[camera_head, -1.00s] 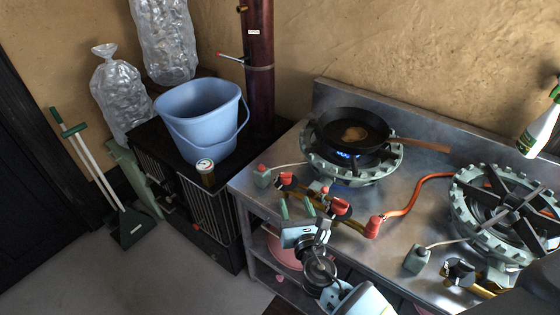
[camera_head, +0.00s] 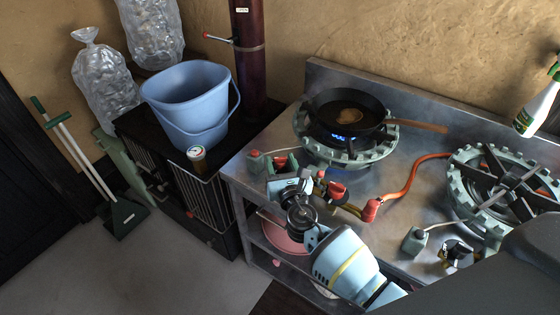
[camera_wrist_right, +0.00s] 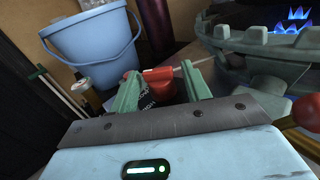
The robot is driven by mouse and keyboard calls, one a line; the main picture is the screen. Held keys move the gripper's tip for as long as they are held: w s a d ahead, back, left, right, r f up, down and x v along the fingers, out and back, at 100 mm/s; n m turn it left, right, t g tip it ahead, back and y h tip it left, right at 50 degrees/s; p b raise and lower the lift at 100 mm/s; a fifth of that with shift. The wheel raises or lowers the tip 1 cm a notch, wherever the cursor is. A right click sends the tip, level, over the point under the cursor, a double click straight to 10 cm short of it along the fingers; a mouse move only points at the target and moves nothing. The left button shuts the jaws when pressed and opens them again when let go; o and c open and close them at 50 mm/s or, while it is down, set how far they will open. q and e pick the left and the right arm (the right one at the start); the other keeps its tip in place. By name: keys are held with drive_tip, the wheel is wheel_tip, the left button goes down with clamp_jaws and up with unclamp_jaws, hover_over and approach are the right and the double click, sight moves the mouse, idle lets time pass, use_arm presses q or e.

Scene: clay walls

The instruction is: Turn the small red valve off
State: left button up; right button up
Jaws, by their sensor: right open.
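A small red valve handle (camera_head: 281,164) sits on the gas pipe at the left front of the stove counter. My right gripper (camera_head: 282,167) is open with its green fingers around this handle. In the right wrist view, the red valve (camera_wrist_right: 158,76) shows between the two fingers (camera_wrist_right: 160,88), with gaps beside it. Its lower part is hidden by the gripper's edge. Another red valve handle (camera_head: 336,190) stands to the right on the brass pipe. My left gripper is not in view.
A pan (camera_head: 345,110) sits on the left burner (camera_head: 340,152), with a blue flame under it. An orange hose (camera_head: 405,178) runs to the right burner (camera_head: 462,205). A blue bucket (camera_head: 187,95) and a small jar (camera_head: 197,156) stand left on a black cabinet.

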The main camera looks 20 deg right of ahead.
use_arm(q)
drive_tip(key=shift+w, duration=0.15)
use_arm(e)
drive_tip(key=shift+w, duration=0.5)
drive_tip(key=c, duration=0.7)
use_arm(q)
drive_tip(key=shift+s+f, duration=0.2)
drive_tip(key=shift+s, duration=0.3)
use_arm(e)
drive_tip(key=shift+c, duration=0.8)
